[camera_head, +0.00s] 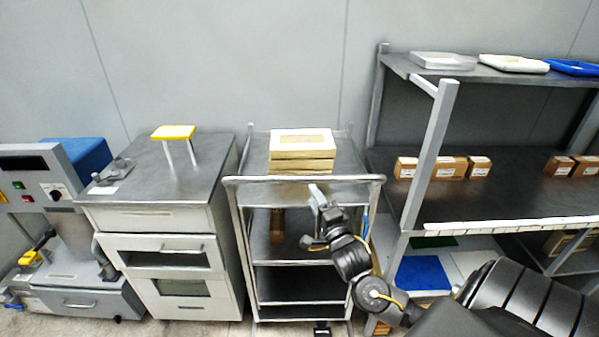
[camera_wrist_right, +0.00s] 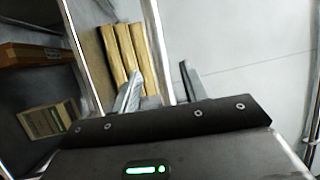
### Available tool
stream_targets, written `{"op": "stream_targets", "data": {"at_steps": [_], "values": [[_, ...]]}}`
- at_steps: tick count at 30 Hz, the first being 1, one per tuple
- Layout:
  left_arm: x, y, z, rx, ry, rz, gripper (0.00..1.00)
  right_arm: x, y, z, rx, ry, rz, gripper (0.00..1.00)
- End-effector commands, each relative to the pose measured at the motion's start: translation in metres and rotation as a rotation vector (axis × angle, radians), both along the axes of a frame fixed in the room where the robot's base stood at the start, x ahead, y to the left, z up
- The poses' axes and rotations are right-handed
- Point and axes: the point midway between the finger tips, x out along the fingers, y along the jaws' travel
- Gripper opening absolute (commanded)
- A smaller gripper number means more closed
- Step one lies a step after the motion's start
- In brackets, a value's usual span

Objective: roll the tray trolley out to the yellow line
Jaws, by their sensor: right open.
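The tray trolley (camera_head: 305,182) is a grey metal rack with several shelves. It stands between a drawer cabinet and a shelf rack. A stack of yellowish boxes (camera_head: 302,152) sits on its top shelf and also shows in the right wrist view (camera_wrist_right: 130,58). A horizontal handle bar (camera_head: 262,179) runs along its front. My right gripper (camera_head: 316,194) is at this bar, right of its middle. In the wrist view its fingers are open, with a pale bar (camera_wrist_right: 156,45) between them; contact cannot be told. My left gripper and the yellow line are not in view.
The drawer cabinet (camera_head: 165,220) with a yellow-topped stand (camera_head: 174,132) is close on the trolley's left. The shelf rack (camera_head: 425,160) with small cartons (camera_head: 445,167) is close on its right. A little bare floor (camera_head: 190,328) shows at the bottom.

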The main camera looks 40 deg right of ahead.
Motion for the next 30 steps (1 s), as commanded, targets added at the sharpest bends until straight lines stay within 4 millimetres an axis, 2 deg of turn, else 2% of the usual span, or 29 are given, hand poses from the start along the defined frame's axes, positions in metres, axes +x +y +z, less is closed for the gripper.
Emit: {"op": "stream_targets", "data": {"at_steps": [5,12,18,24,30], "values": [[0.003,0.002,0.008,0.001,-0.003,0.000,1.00,0.016,-0.004,0.005,-0.004,0.001,-0.001,0.44],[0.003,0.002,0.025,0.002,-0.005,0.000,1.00,0.060,-0.015,0.014,-0.005,0.002,-0.001,0.44],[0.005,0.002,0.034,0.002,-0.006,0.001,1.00,0.088,-0.022,0.018,-0.004,0.003,-0.001,0.44],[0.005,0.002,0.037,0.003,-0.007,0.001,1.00,0.101,-0.026,0.018,-0.004,0.004,0.000,0.44],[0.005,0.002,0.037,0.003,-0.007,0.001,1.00,0.102,-0.026,0.017,-0.003,0.004,0.000,0.44]]}}
